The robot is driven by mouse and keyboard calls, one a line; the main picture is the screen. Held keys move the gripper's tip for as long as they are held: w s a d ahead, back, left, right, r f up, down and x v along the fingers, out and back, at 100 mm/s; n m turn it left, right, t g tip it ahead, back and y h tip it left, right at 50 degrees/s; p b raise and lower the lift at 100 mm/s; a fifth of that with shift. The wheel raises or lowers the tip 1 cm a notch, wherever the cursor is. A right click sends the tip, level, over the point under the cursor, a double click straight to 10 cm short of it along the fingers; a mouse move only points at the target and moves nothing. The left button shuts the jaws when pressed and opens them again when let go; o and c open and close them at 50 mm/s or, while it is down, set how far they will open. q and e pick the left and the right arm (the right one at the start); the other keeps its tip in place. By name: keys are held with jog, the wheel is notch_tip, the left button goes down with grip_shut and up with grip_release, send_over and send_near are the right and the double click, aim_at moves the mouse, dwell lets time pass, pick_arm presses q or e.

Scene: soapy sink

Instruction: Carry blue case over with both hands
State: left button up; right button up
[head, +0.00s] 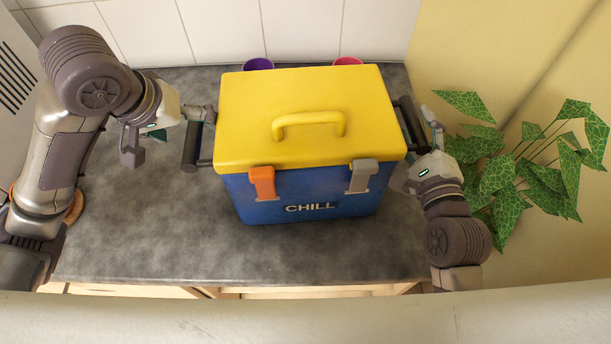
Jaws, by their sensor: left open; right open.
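The blue case (265,207) is a cooler box with a yellow lid (245,105), a yellow top handle, an orange latch, a grey latch and the word CHILL. It stands upright on the grey counter (140,240). A dark bar handle sticks out on each side. My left gripper (170,130) is open beside the left side handle (191,145), with one finger reaching near its top. My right gripper (425,150) is open at the right side handle (411,125). Whether it touches the handle is unclear, as its fingers are partly hidden.
A purple cup (258,64) and a pink cup (347,61) stand behind the case, mostly hidden. A leafy plant (520,170) is at the right, close to my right arm. A tiled wall closes the back.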

pick_arm(q)
jog(key=v, duration=0.9)
jog(key=shift+s+a, duration=0.1)
jog(key=shift+a, duration=0.05)
pick_arm(e)
jog(key=o, duration=0.8)
jog(key=d, duration=0.7)
